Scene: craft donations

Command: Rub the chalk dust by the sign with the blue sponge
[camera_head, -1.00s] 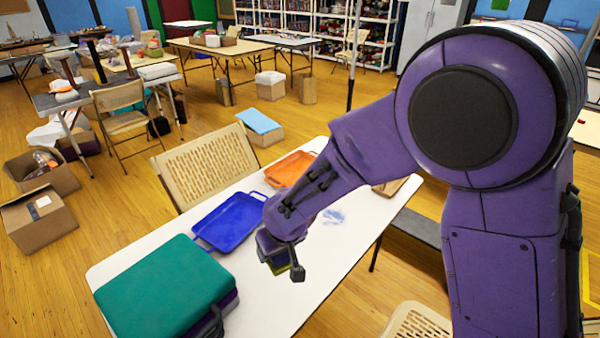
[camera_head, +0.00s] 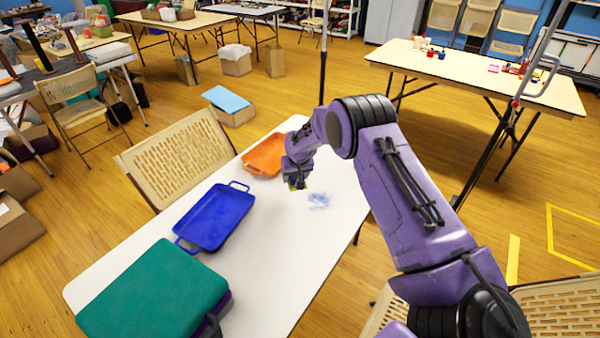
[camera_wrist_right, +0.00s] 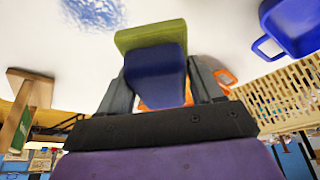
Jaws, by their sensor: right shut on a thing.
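The blue sponge (camera_wrist_right: 157,70) has an olive-green layer on its far side. My right gripper (camera_wrist_right: 158,88) is shut on it, with one dark finger on each side. In the head view my right gripper (camera_head: 295,178) hangs over the white table, and a small yellow-green bit of the sponge (camera_head: 296,186) shows below it. The blue chalk dust (camera_head: 318,200) is a smudge on the table just right of the sponge, apart from it. The dust also shows in the right wrist view (camera_wrist_right: 93,12). A wooden piece with a green face (camera_wrist_right: 22,115) stands nearby, perhaps the sign. My left gripper is not in view.
On the white table (camera_head: 262,268) lie a blue tray (camera_head: 217,217), an orange tray (camera_head: 265,155) and a teal case (camera_head: 152,295). A tan chair (camera_head: 180,158) stands at the far side.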

